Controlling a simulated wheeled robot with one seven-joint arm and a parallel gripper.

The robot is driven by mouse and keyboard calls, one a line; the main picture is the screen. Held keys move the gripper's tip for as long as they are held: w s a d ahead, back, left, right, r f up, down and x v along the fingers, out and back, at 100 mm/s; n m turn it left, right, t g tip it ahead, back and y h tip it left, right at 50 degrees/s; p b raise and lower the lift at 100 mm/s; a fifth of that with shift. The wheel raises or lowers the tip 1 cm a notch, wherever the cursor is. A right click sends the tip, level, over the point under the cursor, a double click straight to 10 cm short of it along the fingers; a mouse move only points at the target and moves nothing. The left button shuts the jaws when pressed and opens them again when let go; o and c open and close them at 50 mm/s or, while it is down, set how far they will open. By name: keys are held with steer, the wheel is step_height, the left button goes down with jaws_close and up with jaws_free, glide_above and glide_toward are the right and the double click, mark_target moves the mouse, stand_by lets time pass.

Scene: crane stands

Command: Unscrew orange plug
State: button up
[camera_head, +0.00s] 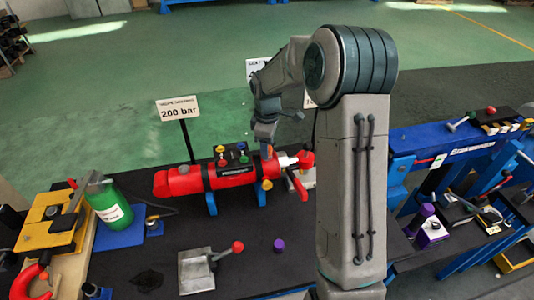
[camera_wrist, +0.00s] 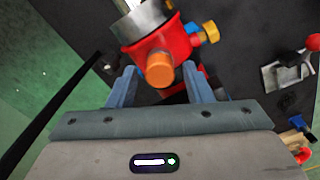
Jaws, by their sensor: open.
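The orange plug (camera_wrist: 159,70) sticks out of the red fitting (camera_wrist: 150,47) in the wrist view, its round end facing the camera. My gripper (camera_wrist: 160,76) is open, with one blue-grey finger on each side of the plug. Gaps show between the fingers and the plug; I cannot tell how deep the fingers reach. In the head view my gripper (camera_head: 265,146) points down over the right end of the red cylinder (camera_head: 185,183), and I cannot make out the plug there. A yellow-orange knob (camera_wrist: 210,32) sits beside the fitting.
A sign reading 200 bar (camera_head: 178,108) stands behind the cylinder. A block with coloured buttons (camera_head: 232,158) sits on the cylinder. A red-handled lever (camera_head: 302,187) is close at its right.

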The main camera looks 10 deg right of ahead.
steer(key=m+b, duration=0.1)
steer(key=m, duration=0.5)
steer(key=shift+m, duration=0.4)
steer(key=c, duration=1)
jaws_close()
steer(key=shift+r, duration=0.15)
steer(key=n, duration=0.5)
steer(key=shift+p, duration=0.35)
steer(key=n+p, duration=0.1)
steer(key=n, duration=0.3)
steer(key=shift+r, duration=0.15)
